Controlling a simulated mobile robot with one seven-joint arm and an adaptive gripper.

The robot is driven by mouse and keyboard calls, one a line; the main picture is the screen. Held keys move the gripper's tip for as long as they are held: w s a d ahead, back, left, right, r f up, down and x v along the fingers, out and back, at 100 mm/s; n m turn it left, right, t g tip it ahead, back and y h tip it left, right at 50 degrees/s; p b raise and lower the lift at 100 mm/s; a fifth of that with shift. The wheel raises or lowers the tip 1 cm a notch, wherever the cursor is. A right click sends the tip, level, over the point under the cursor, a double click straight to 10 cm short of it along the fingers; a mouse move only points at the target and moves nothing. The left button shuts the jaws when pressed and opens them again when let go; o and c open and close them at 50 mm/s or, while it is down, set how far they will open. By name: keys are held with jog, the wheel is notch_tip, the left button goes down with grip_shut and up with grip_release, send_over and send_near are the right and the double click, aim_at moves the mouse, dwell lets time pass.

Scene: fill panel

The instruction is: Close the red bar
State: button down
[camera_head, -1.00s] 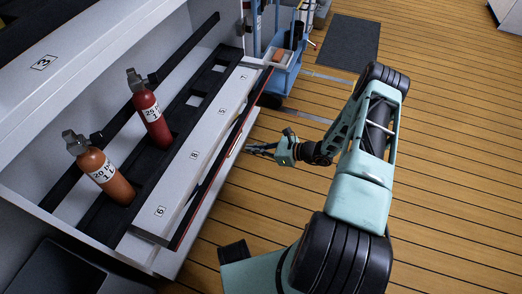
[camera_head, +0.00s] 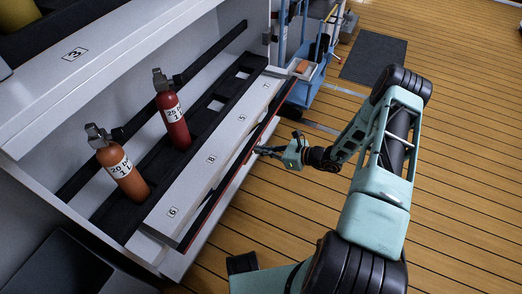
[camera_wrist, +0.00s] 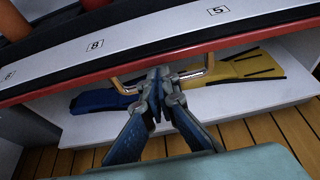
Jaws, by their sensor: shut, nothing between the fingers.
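The red bar (camera_head: 228,184) is a long red-edged strip along the front of the white cabinet's numbered shelf. In the wrist view the red bar (camera_wrist: 235,44) crosses the picture, with a gold-coloured handle (camera_wrist: 211,64) below it. My gripper (camera_head: 260,150) is at the front of the bar, around the middle of its length. In the wrist view my gripper (camera_wrist: 160,74) is shut and empty, its tips in front of the handle and close to it. I cannot tell whether they touch. The fingers hide the handle's middle.
A red bottle (camera_head: 175,120) and an orange bottle (camera_head: 124,175) stand in the black rack behind the numbered panel (camera_head: 225,141). Blue and yellow flat items (camera_wrist: 240,68) lie on the low shelf. A blue cart (camera_head: 306,85) stands beyond. The wooden floor to the right is mostly clear.

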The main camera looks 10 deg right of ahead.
jog(key=shift+r, duration=0.15)
jog(key=w+a+r+g+h+p, duration=0.2)
jog(key=r+g+h+p, duration=0.15)
jog(key=r+p, duration=0.55)
jog(key=w+a+r+g+h+p, duration=0.15)
jog(key=a+r+h+p, duration=0.35)
jog(key=p, duration=0.7)
jog(key=w+a+r+y+p, duration=0.1)
jog(key=w+a+r+p, duration=0.1)
jog(key=w+a+r, duration=0.4)
jog(key=shift+w+a, duration=0.75)
jog(key=shift+a, duration=0.35)
jog(key=shift+a, duration=0.15)
